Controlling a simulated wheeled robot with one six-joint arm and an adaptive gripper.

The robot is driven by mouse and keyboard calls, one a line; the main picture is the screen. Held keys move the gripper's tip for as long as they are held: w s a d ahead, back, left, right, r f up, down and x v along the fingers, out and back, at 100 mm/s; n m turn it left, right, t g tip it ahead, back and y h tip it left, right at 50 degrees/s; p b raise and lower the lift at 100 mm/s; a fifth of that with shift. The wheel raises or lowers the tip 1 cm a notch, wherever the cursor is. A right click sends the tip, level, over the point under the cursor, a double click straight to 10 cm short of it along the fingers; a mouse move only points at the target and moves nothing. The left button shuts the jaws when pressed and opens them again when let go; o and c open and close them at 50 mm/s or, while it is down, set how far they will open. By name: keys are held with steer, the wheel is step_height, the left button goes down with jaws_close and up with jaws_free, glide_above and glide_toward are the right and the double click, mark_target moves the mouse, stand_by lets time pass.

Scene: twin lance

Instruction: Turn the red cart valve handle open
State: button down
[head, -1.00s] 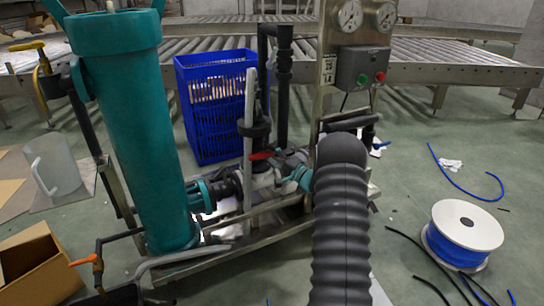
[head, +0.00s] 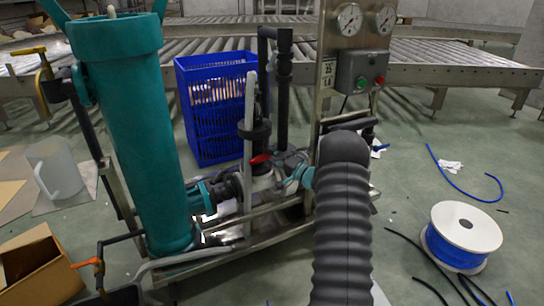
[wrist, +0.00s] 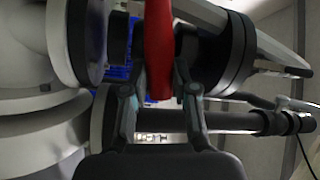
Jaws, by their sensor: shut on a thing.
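The red valve handle (head: 260,159) sits low on the cart's pipework, between the teal cylinder and the gauge post. In the wrist view it is a long red bar (wrist: 159,45) running down from the top edge. My gripper (wrist: 161,82) is shut on it, with one finger on each side of the bar. The handle's upper end is cut off by the frame. In the head view my dark ribbed arm stands just right of the valve, and I cannot clearly make out the gripper there.
A tall teal cylinder (head: 130,140) stands on the cart's left. A gauge panel (head: 362,25) with a button box (head: 362,70) rises at the right. A blue crate (head: 215,110) stands behind. A cable spool (head: 462,236) and loose hoses lie on the floor at right.

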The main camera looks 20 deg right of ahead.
steer(key=n+p, duration=0.1)
steer(key=r+n+g+p, duration=0.1)
steer(key=n, duration=0.1)
steer(key=shift+a+r+g, duration=0.15)
steer(key=shift+r+g, duration=0.1)
steer(key=shift+g, duration=0.05)
steer(key=n+p, duration=0.1)
steer(key=n+h+p, duration=0.1)
steer(key=r+n+g+h+p, duration=0.1)
steer(key=n, duration=0.1)
steer(key=shift+a, duration=0.4)
steer(key=n, duration=0.1)
steer(key=a+n+h+p, duration=0.1)
steer(key=shift+r+n+g, duration=0.1)
steer(key=shift+n+g, duration=0.3)
steer(key=shift+a+n+g+h+b, duration=0.15)
steer(key=shift+a+n+h+b, duration=0.1)
steer(key=shift+n+h, duration=0.35)
steer(key=shift+a+n+g+h+b, duration=0.2)
steer(key=shift+n+h, duration=0.3)
steer(key=shift+n, duration=0.2)
steer(key=c, duration=0.9)
jaws_free()
steer(key=shift+r, duration=0.1)
steer(key=shift+s, duration=0.1)
